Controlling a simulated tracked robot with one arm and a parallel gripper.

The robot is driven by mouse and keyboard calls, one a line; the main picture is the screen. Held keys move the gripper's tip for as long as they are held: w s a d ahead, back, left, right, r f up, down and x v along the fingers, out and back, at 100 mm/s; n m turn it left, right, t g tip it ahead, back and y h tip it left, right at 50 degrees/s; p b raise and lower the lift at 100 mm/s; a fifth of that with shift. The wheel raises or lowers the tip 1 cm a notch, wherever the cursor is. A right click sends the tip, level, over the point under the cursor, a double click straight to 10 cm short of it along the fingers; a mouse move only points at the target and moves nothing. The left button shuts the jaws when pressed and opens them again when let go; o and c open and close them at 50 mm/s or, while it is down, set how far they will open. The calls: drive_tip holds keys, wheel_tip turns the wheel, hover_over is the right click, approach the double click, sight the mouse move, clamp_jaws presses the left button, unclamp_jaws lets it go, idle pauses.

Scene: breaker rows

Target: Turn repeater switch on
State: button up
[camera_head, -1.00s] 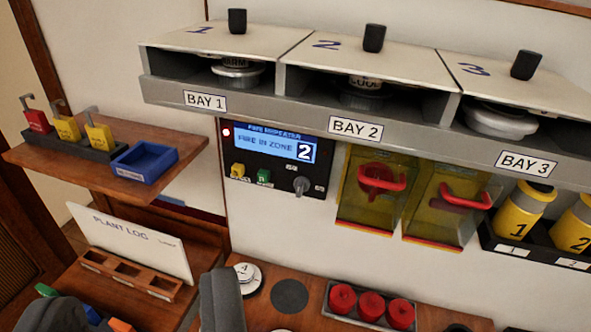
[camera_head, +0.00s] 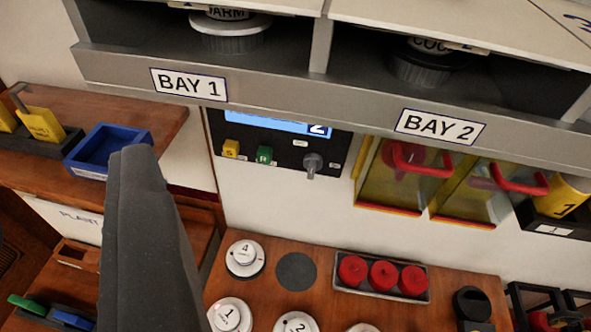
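The fire repeater is a dark panel (camera_head: 285,150) on the wall below the shelf. Its blue screen (camera_head: 265,122) is mostly hidden by the shelf edge, with a "2" showing at its right end. The repeater switch is a grey rotary knob (camera_head: 313,162) at the panel's lower right, its pointer hanging roughly down; the labels around it are too small to read. My gripper (camera_head: 68,194) is open and empty. Its right finger stands large in the foreground, left of and apart from the knob; only a sliver of the other finger shows at the left edge.
The grey bay shelf (camera_head: 290,92) overhangs the panel. Yellow (camera_head: 231,148) and green (camera_head: 265,154) buttons sit left of the knob. Covered red handles (camera_head: 420,165) are to its right. Below, a wooden table (camera_head: 330,308) holds white discs and red cylinders (camera_head: 383,275).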

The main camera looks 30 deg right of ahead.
drive_tip(key=w+a+f+m+p, duration=0.1)
drive_tip(key=w+a+f, duration=0.1)
drive_tip(key=w+f, duration=0.55)
drive_tip(key=m+h+p, duration=0.6)
drive_tip(key=h+p, duration=0.2)
drive_tip(key=h, duration=0.2)
approach(312, 174)
drive_tip(key=shift+g, duration=0.3)
drive_tip(key=p+x, duration=0.1)
drive_tip(key=x, duration=0.7)
drive_tip(key=shift+w+r, duration=0.15)
drive_tip(key=shift+w, duration=0.25)
clamp_jaws()
drive_tip(key=shift+d, duration=0.1)
